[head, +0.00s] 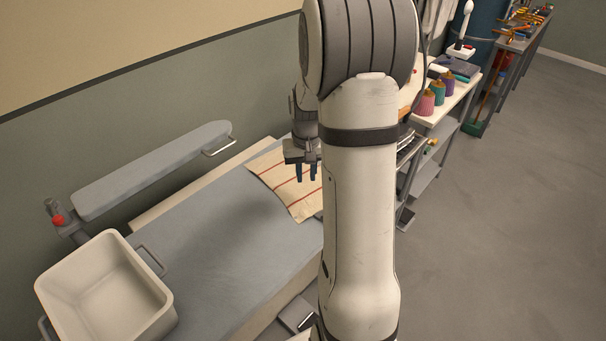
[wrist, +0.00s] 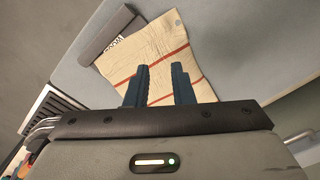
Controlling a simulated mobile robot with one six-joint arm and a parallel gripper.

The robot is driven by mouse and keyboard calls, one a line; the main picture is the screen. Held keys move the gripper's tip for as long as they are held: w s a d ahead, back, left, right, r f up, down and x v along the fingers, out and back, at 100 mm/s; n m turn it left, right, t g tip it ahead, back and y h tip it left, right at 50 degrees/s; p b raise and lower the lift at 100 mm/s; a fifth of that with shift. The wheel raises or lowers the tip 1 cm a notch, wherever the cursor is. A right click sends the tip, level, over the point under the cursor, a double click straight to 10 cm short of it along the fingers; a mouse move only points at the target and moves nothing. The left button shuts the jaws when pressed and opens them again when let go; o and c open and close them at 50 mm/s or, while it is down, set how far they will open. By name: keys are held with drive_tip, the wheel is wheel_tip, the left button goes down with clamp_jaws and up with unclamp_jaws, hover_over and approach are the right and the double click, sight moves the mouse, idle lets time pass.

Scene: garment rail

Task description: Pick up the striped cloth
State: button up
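The striped cloth (head: 294,188) is cream with red stripes and lies flat on the grey padded board, partly hidden behind my arm in the head view. In the wrist view the cloth (wrist: 155,52) lies beyond my fingers, with a dark grey bar with printed lettering (wrist: 108,36) at its upper left edge. My gripper (head: 306,172) points down over the cloth. In the wrist view its two blue fingers (wrist: 162,85) are apart, with cloth visible between them. Nothing is held. I cannot tell the exact height of the fingertips above the cloth.
A white bin (head: 105,285) stands at the front left. A narrow padded arm board (head: 155,170) runs along the wall side. A shelf with coloured bottles (head: 438,92) stands behind my arm at the right. The grey board (head: 215,240) left of the cloth is clear.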

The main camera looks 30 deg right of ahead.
drive_tip(key=o, duration=1.1)
